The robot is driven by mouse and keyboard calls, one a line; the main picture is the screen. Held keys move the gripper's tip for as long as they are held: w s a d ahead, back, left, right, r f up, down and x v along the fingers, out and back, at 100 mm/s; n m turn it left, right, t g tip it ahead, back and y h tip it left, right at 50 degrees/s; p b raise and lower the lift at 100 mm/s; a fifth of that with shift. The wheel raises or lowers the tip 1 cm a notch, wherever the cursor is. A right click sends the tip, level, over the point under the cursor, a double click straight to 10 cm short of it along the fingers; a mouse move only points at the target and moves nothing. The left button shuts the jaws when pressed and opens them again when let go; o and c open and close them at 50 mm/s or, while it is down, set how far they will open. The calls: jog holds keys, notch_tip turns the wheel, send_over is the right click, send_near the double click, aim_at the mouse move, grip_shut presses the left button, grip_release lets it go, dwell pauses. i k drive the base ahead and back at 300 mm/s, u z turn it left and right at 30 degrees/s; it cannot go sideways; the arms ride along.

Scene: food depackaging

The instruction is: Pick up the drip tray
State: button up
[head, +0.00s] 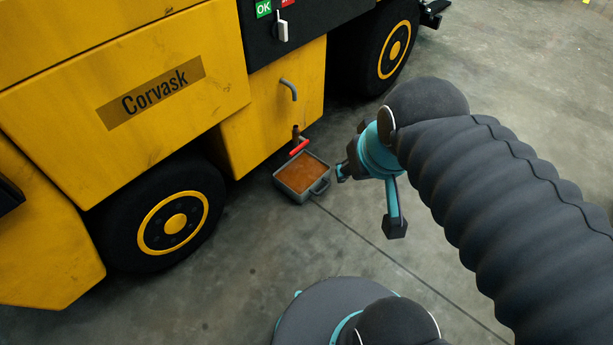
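The drip tray (289,192) is a small grey rectangular tray on the concrete floor, beside the yellow machine. It holds rusty brown liquid that covers its bottom. A grey handle (321,186) sticks out from its right side, toward my arm. My gripper (343,173) is just right of the tray, close to the handle and seemingly apart from it. Its fingertips are small and partly hidden by my wrist, so I cannot tell whether they are open or shut.
A drain spout with a red lever (299,148) stands over the tray's back edge. The yellow machine (270,120) rises behind, with a bent grey pipe (289,88) and a black wheel (172,222) at left. The floor (240,285) in front is clear.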

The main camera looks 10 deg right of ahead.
aim_at(300, 178)
jog(key=u, duration=3.45)
jog(key=k, duration=0.9)
jog(key=z, duration=1.75)
